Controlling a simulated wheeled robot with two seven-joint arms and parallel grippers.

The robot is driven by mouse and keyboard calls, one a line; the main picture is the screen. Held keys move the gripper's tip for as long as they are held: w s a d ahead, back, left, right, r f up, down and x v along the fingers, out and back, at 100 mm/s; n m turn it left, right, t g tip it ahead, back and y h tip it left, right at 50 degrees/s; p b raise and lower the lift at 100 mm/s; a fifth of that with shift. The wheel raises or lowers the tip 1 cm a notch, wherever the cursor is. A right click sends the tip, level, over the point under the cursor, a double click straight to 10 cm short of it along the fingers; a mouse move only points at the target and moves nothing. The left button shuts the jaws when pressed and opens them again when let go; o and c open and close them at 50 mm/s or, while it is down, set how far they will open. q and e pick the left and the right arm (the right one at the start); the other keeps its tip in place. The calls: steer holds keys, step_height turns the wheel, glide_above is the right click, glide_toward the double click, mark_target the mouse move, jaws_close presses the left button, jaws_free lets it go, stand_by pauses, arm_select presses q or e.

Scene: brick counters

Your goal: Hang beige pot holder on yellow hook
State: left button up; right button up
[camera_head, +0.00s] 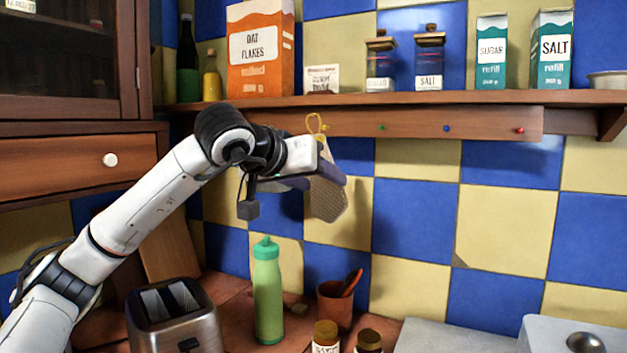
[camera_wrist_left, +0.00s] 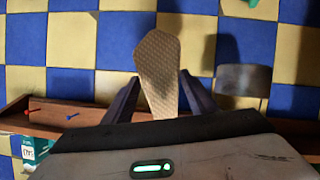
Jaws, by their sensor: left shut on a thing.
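The beige pot holder (camera_head: 328,198) hangs down from my left gripper (camera_head: 332,172) in front of the wall, just below the hook rail. In the left wrist view the quilted pot holder (camera_wrist_left: 158,72) sits between the two dark fingers of my left gripper (camera_wrist_left: 158,88), which is shut on it. A yellow cord loop (camera_head: 316,124) rises above the gripper in front of the rail's left part. I cannot make out the yellow hook apart from this loop. My right gripper is not in view.
The wooden rail (camera_head: 470,122) carries a green hook (camera_head: 383,127), a blue hook (camera_head: 447,127) and a red hook (camera_head: 520,130). Boxes and jars stand on the shelf above. Below are a toaster (camera_head: 175,318), a green bottle (camera_head: 267,292) and a brown cup (camera_head: 334,304).

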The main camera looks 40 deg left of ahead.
arm_select(q)
steer(key=r+p+x, duration=0.1)
steer(key=x, duration=0.6)
steer(key=shift+w+a+r+p, duration=0.2)
steer(key=shift+w+a+p, duration=0.15)
steer(key=shift+w+a, duration=0.1)
steer(key=shift+f, duration=0.1)
stand_by(0.5)
steer(key=o, duration=1.2)
steer(key=b+v, duration=0.1)
steer(key=v, duration=0.9)
steer(key=shift+s, duration=0.2)
